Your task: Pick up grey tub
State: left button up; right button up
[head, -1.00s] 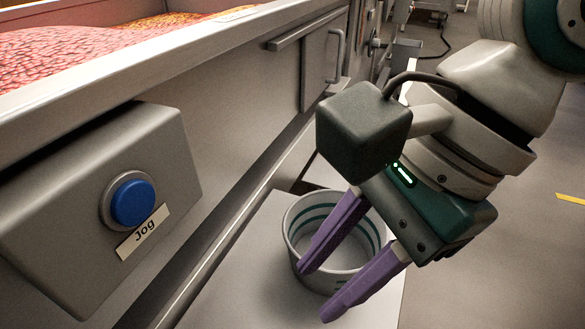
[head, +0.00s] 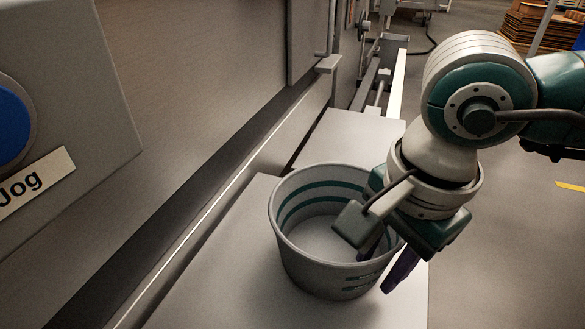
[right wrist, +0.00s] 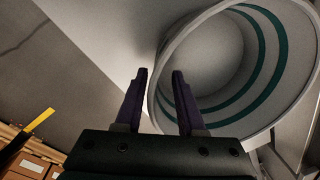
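The grey tub (head: 305,262) stands upright and open on a pale flat surface (head: 225,265), with teal bands around its inside. It looks empty. It also fills the upper right of the right wrist view (right wrist: 222,62). My right gripper (head: 375,272) is at the tub's right rim, fingers pointing down. Its purple fingers are apart, with nothing clamped between them. In the right wrist view the gripper (right wrist: 159,75) has the rim's near edge between its fingers, one finger over the tub's side and one outside. Whether they touch the wall I cannot tell. My left gripper is out of view.
A grey box with a blue button (head: 14,125) and a "Jog" label (head: 30,182) is at the left. A metal machine wall (head: 215,80) runs beside the surface. Open floor (head: 510,240) lies to the right; stacked brown sheets (head: 530,25) stand far back.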

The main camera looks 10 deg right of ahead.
jog(key=shift+a+f, duration=0.1)
jog(key=shift+f, duration=0.75)
jog(key=shift+w, duration=0.1)
grip_shut()
dwell(0.6)
